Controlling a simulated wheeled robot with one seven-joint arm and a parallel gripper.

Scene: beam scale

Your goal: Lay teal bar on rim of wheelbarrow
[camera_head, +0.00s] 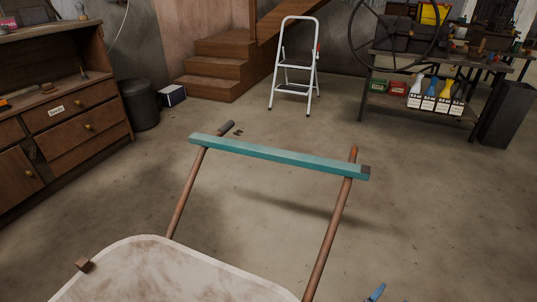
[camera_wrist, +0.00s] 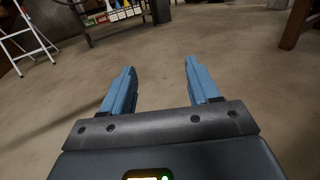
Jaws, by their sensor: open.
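The teal bar (camera_head: 275,154) lies across the two wooden handles of the wheelbarrow, near their far ends, in the head view. Its left end reaches just past the left handle and its right end just past the right one. The wheelbarrow's pale, stained tray (camera_head: 160,270) fills the bottom left, with its rounded rim (camera_head: 153,238) in view; the picture cuts off the rest. My gripper (camera_wrist: 160,88) is open and empty above bare floor in the wrist view. In the head view only a blue fingertip shows at the bottom edge, right of the right handle, apart from the bar.
A small brown block (camera_head: 84,265) sits at the tray's left rim. A wooden drawer cabinet (camera_head: 75,125) stands at left, with a dark bin (camera_head: 139,103) beside it. A white stepladder (camera_head: 295,68) and a shelf bench (camera_head: 420,105) stand at the back. The floor between is mostly clear.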

